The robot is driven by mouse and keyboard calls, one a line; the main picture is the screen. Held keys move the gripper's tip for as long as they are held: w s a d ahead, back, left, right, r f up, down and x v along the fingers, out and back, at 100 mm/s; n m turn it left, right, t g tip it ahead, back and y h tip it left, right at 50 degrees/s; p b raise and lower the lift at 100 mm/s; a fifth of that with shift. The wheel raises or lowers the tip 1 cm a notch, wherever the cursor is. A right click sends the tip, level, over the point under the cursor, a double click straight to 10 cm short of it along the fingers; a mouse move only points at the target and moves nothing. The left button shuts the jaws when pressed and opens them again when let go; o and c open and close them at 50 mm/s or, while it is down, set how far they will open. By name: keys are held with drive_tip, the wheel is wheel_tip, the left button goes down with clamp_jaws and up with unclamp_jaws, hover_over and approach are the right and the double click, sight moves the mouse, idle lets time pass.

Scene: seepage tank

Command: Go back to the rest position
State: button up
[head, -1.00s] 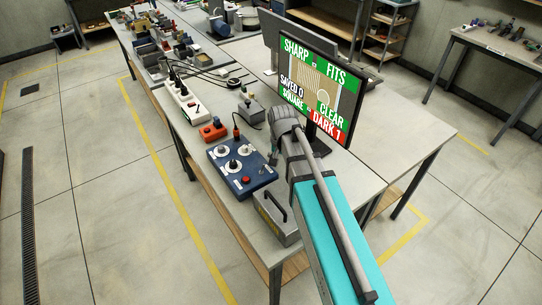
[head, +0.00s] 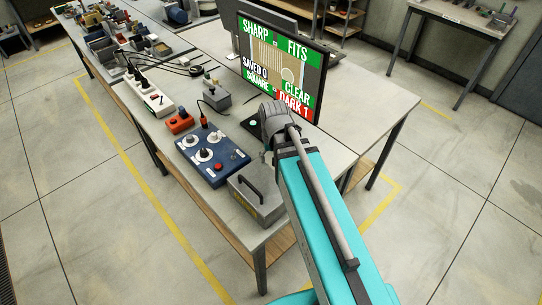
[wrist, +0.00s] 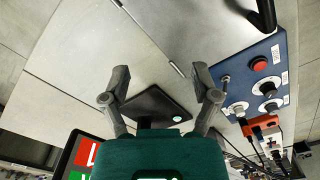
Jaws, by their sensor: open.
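My gripper (wrist: 161,88) shows in the wrist view with its two grey fingers spread apart and nothing between them. It hangs above the bench top, over the black monitor stand base (wrist: 155,108). In the head view my teal arm reaches in from the lower right, and the fingers are hidden behind its grey wrist end. The blue control box (head: 212,158) with white dials and a red button lies left of the arm; it also shows at the right of the wrist view (wrist: 250,82). The monitor (head: 281,66) stands behind the wrist and reads SHARP, FITS, SAVED 0, SQUARE, CLEAR, DARK 1.
A grey case with a black handle (head: 257,202) sits at the bench's near corner, close to my arm. An orange box (head: 179,122), a power strip (head: 148,98) and a small grey device (head: 215,95) stand along the left. Open floor surrounds the bench (head: 345,140).

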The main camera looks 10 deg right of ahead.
drive_tip(key=shift+s+d+f+n, duration=0.1)
drive_tip(key=shift+s+d+n, duration=0.15)
drive_tip(key=shift+s+d, duration=0.45)
drive_tip(key=shift+s+d+f+n, duration=0.1)
drive_tip(key=shift+s+d+n, duration=0.25)
drive_tip(key=shift+s, duration=0.55)
drive_tip(key=shift+w, duration=0.1)
